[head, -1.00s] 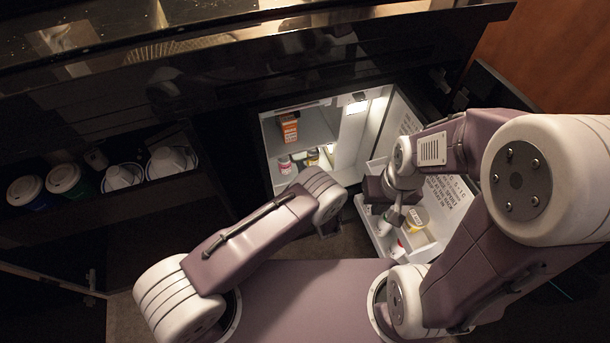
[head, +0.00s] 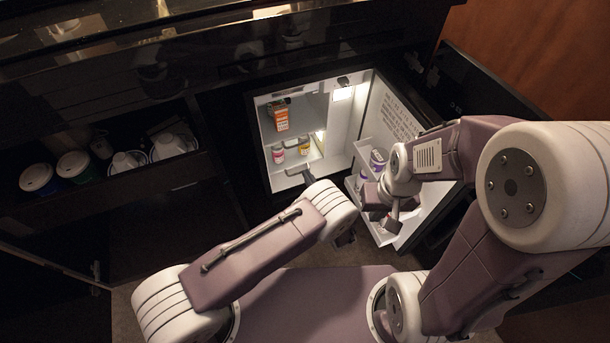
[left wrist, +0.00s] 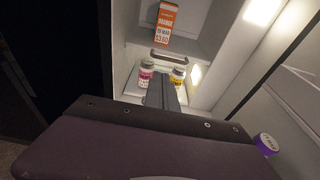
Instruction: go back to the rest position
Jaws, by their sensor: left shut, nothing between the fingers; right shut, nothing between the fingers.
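My left gripper (head: 300,171) is shut and empty in front of the open minibar (head: 262,150). In the left wrist view the left gripper's grey fingers (left wrist: 160,93) point toward the lower shelf, with no visible contact with the bottles. My right gripper (head: 392,222) is shut and empty in front of the minibar door's rack, partly hidden by its own wrist. Both arms are bent out in front of my body.
An orange carton (head: 281,117) stands on the upper shelf. A pink-labelled bottle (head: 278,154) and a yellow-labelled bottle (head: 304,146) stand below. Purple-lidded containers (head: 378,157) are in the rack of the open door (head: 395,115). A drawer with lidded cups (head: 73,164) is at left.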

